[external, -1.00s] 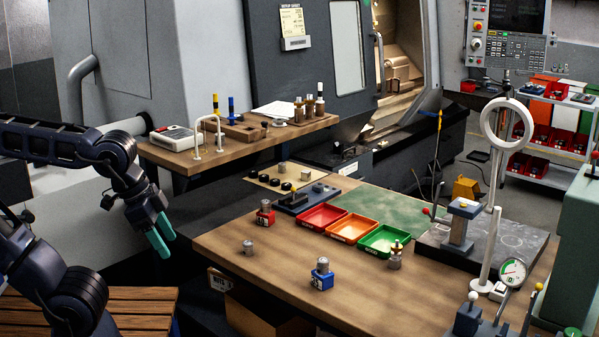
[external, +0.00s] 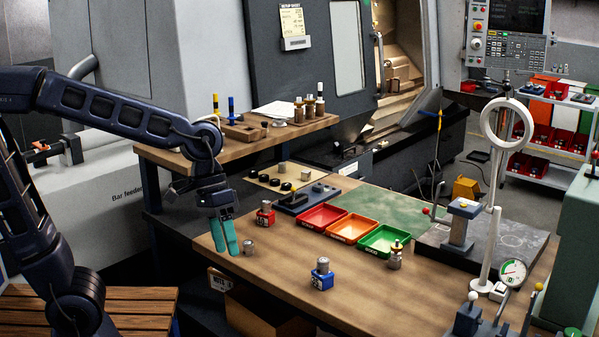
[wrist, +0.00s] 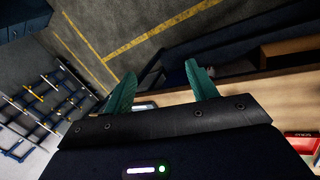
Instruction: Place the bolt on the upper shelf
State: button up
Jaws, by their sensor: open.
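My gripper (external: 226,250), with teal fingers, is open and empty above the left edge of the wooden workbench (external: 290,262). In the wrist view its two fingers (wrist: 161,72) stand apart with nothing between them. A small grey metal piece (external: 248,247), possibly the bolt, stands on the bench just right of the fingers in the picture; it is too small to identify surely. It does not show clearly in the wrist view. The upper shelf (external: 190,160) is a raised wooden board behind the gripper, with part of it hidden by my arm.
A red block (external: 265,214) and a blue block (external: 322,277) holding metal cylinders stand nearby. Red, orange and green trays (external: 383,241) lie behind. The bench's front middle is mostly clear.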

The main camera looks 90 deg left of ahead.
jog(key=w+a+f+n+h, duration=0.2)
jog(key=w+n, duration=0.1)
jog(key=w, duration=0.5)
jog(key=w+a+f+n+h, duration=0.1)
jog(key=w+a+n+h, duration=0.15)
jog(key=w, duration=0.45)
jog(key=n+t+h, duration=0.2)
jog(key=n+t, duration=1.1)
jog(key=n, duration=0.5)
send_near(396, 254)
jog(key=shift+w+d+r+y, duration=0.15)
jog(key=shift+w+d+r, duration=0.05)
jog(key=shift+r, duration=0.2)
jog(key=shift+w+d+r+y, duration=0.1)
jog(key=shift+w+d+r, duration=0.05)
jog(key=shift+r, duration=0.3)
jog(key=x, duration=0.5)
jog(key=shift+w+f, duration=0.15)
jog(key=shift+f, duration=0.05)
jog(key=shift+a+x, duration=0.15)
jog(key=shift+x, duration=1.25)
jog(key=shift+a+x, duration=0.15)
jog(key=shift+x, duration=1.25)
jog(key=shift+w, duration=0.2)
jog(key=shift+c, duration=0.5)
